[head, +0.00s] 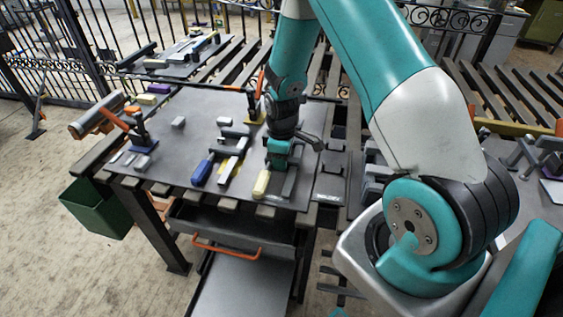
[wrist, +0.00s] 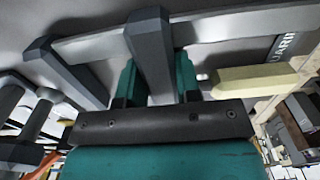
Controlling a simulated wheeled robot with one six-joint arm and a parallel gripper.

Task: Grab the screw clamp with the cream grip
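The screw clamp with the cream grip (head: 261,184) lies near the front edge of the grey bench top, just below my gripper (head: 280,158). In the wrist view, the cream grip (wrist: 252,80) points right. The clamp's dark jaw arm (wrist: 149,48) stands between the two teal fingers of my gripper (wrist: 157,82). One finger is on each side of the arm, very close to it. I cannot tell whether they press on it. In the head view, my gripper hides part of the clamp.
A clamp with a blue grip (head: 202,172) lies left of the cream one. Upright orange-handled clamps stand on the bench at the left (head: 141,128) and behind my gripper (head: 254,105). An open drawer (head: 235,223) sits beneath the bench (head: 190,150). A green bin (head: 95,207) hangs at the left.

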